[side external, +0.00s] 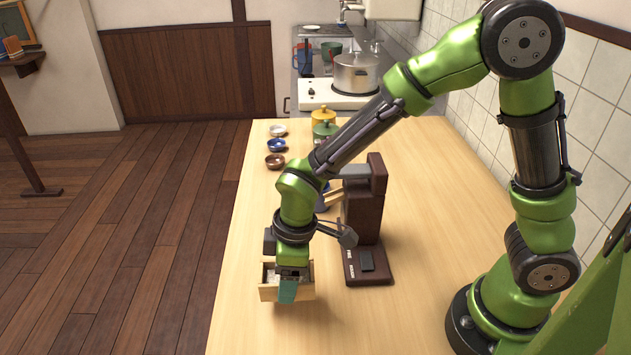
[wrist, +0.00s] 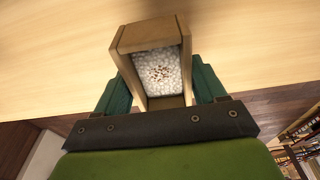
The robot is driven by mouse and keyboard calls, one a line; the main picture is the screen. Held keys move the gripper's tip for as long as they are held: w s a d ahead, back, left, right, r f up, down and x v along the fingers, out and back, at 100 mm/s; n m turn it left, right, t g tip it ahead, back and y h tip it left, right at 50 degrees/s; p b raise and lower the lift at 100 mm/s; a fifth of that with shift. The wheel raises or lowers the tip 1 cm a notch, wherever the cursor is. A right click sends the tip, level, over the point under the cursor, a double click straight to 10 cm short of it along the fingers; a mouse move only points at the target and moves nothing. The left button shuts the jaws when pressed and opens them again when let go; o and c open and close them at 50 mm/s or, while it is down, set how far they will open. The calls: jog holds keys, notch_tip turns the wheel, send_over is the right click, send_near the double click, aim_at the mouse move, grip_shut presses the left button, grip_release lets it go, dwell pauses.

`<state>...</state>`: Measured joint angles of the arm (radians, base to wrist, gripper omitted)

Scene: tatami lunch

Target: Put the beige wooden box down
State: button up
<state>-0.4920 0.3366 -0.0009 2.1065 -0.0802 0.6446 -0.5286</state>
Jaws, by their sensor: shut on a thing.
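The beige wooden box (side external: 268,293) is a small open box near the left edge of the wooden counter in the side external view. In the wrist view the box (wrist: 125,40) holds white grains with a few reddish-brown bits in the middle. My gripper (side external: 287,290) has green fingers and is shut on the box. In the wrist view my gripper (wrist: 164,92) has one finger on each side of it. I cannot tell whether the box's underside touches the counter.
The wooden counter (side external: 420,210) is clear around the box's front. A dark brown machine (side external: 365,215) stands just right of my gripper. Small bowls (side external: 275,161), a green pot (side external: 325,130) and a yellow pot (side external: 323,115) stand farther back. The counter's left edge is close to the box.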

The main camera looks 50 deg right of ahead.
aim_at(264, 273)
jog(key=w+a, duration=0.1)
jog(key=w, duration=0.1)
jog(key=w+a, duration=0.1)
jog(key=shift+w+f, duration=0.2)
jog(key=shift+w, duration=0.15)
jog(key=shift+a+f, duration=0.1)
jog(key=shift+f, duration=0.05)
jog(key=shift+w+f, duration=0.1)
jog(key=shift+f, duration=1.5)
jog(key=o, duration=1.3)
jog(key=shift+f, duration=0.15)
jog(key=shift+c, duration=0.2)
